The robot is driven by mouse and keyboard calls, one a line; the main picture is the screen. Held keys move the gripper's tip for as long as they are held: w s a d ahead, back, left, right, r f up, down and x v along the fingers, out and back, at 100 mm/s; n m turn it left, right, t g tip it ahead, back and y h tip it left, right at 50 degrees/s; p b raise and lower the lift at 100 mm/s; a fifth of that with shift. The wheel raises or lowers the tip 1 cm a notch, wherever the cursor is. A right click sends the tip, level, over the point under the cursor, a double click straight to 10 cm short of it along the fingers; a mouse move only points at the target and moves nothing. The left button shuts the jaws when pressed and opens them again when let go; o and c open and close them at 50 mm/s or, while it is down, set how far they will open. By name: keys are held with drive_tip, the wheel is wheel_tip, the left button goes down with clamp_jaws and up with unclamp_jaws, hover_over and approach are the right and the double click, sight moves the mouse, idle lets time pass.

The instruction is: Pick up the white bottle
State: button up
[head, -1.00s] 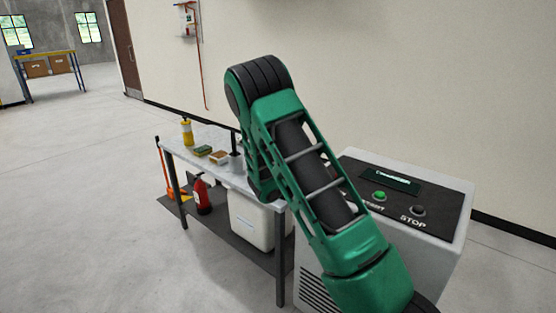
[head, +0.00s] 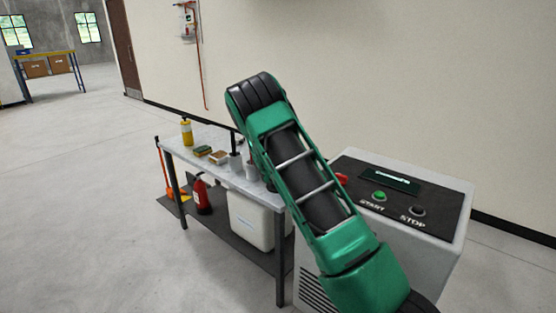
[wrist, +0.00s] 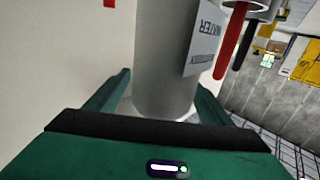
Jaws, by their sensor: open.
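In the wrist view a large pale, light-grey to white cylinder with a label reading "WATER" fills the middle; it appears to be the white bottle (wrist: 163,60). The label's text is upside down in this view. My gripper (wrist: 155,105) is open, with one finger on each side of the cylinder's lower end in the picture. Whether the fingers touch it cannot be told. In the head view my green arm hides the gripper. A small white object (head: 251,169) shows beside the arm on the table (head: 205,140), but I cannot tell if it is the same bottle.
A holder with red and black handles (wrist: 228,42) is close beside the cylinder. Sponges (head: 210,153) and a yellow bottle (head: 187,131) stand on the table. A control machine (head: 420,205) stands right of it; a fire extinguisher (head: 202,195) and white canister (head: 250,220) are below.

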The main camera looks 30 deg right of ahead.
drive_tip(key=shift+w, duration=0.15)
drive_tip(key=shift+d, duration=0.1)
clamp_jaws()
